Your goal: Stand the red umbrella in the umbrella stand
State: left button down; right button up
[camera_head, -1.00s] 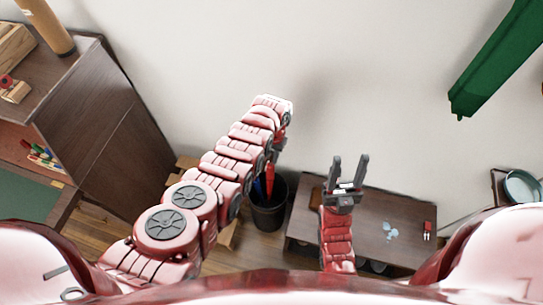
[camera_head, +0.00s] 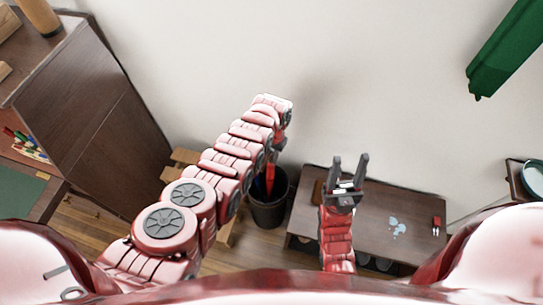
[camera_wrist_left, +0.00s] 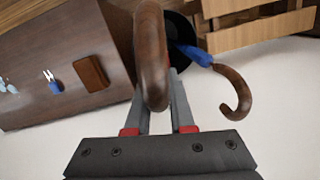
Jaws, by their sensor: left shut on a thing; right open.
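The red umbrella (camera_head: 270,178) hangs from my left gripper (camera_head: 276,148), mostly behind my arm in the head view. Its red cloth shows over the mouth of the dark umbrella stand (camera_head: 268,212); I cannot tell how far its tip is inside. In the left wrist view its curved brown handle (camera_wrist_left: 152,60) is between the fingers of my left gripper (camera_wrist_left: 158,95). A blue umbrella (camera_wrist_left: 195,54) with a brown hook handle leans in the stand, partly hidden. My right gripper (camera_head: 350,164) is open and empty over the low bench.
The low dark bench (camera_head: 370,225) stands right of the stand, with a brown wallet-like object (camera_wrist_left: 91,73) on it. Wooden slats (camera_wrist_left: 262,25) are close to the stand's other side. A dark cabinet (camera_head: 95,110) stands at the left. The pale wall is behind.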

pick_arm(q)
jog(key=c, duration=0.7)
grip_release()
notch_tip(320, 180, up, 3)
jog(key=shift+w+d+r+p, duration=0.1)
jog(key=shift+r+p, duration=0.05)
jog(key=shift+p, duration=0.6)
jog(key=shift+d+r, duration=0.1)
jog(key=shift+r, duration=0.3)
notch_tip(320, 180, up, 8)
jog(key=r+b, duration=0.1)
jog(key=b, duration=0.1)
notch_tip(320, 180, up, 4)
jog(key=p, duration=0.4)
send_over(272, 152)
jog(key=w+d, duration=0.1)
jog(key=w, duration=0.2)
jog(key=shift+s+r, duration=0.15)
jog(key=shift+s, duration=0.1)
